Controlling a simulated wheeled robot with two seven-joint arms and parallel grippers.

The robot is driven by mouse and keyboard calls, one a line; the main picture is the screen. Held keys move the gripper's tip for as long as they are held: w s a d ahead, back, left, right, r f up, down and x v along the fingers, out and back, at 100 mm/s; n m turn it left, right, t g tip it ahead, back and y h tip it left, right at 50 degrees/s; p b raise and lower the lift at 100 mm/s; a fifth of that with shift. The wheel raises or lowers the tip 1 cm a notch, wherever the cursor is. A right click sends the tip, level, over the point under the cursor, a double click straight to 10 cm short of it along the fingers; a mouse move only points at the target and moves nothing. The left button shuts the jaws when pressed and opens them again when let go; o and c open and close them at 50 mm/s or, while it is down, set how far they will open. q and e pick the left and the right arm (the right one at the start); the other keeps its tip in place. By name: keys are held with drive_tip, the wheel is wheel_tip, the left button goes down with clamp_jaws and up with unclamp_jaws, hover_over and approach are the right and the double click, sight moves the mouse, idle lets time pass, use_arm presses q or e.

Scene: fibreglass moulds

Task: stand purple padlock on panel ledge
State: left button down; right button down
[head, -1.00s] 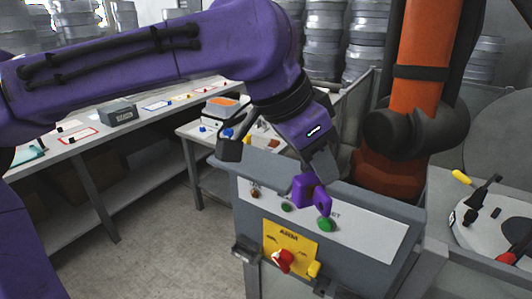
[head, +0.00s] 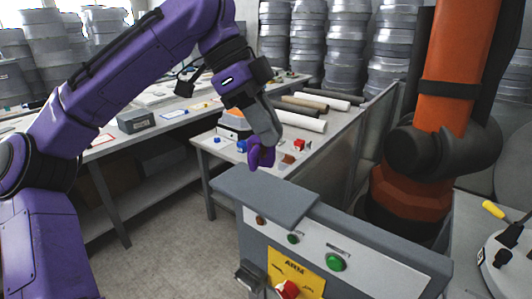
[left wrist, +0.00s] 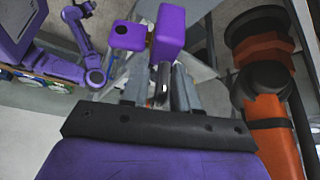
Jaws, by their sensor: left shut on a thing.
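The purple padlock (head: 262,154) hangs below the fingertips of my left gripper (head: 266,138), above the back edge of the panel's flat grey ledge (head: 264,196). A gap seems to lie between them, but its size is hard to judge. In the left wrist view, the padlock's purple body (left wrist: 168,32) lies beyond the fingers, and its metal shackle is between the fingers of my left gripper (left wrist: 160,92). A smaller purple piece with a dark spot (left wrist: 128,36) shows beside the body. My right gripper is not in view.
The panel front carries a green button (head: 335,262), a yellow plate (head: 297,275) and a red switch (head: 287,290). A side table behind holds white rolls (head: 300,121) and small parts. An orange robot arm (head: 440,110) stands at the right. The ledge top looks clear.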

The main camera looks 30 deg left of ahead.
use_arm(q)
drive_tip(key=w+f, duration=0.1)
drive_tip(key=f, duration=0.1)
drive_tip(key=w+a+f, duration=0.1)
drive_tip(key=f, duration=0.2)
drive_tip(key=w+a+f, duration=0.1)
drive_tip(key=f, duration=0.1)
drive_tip(key=shift+w+a+f, duration=0.1)
drive_tip(key=shift+w+f, duration=0.05)
drive_tip(key=shift+f, duration=0.25)
drive_tip(key=shift+a+f, duration=0.1)
drive_tip(key=shift+f, duration=0.05)
drive_tip(key=shift+f, duration=0.1)
drive_tip(key=c, duration=0.8)
unclamp_jaws()
drive_tip(key=shift+c, duration=0.2)
drive_tip(key=p+v, duration=0.1)
drive_tip(key=v, duration=1.1)
drive_tip(key=shift+p, duration=0.3)
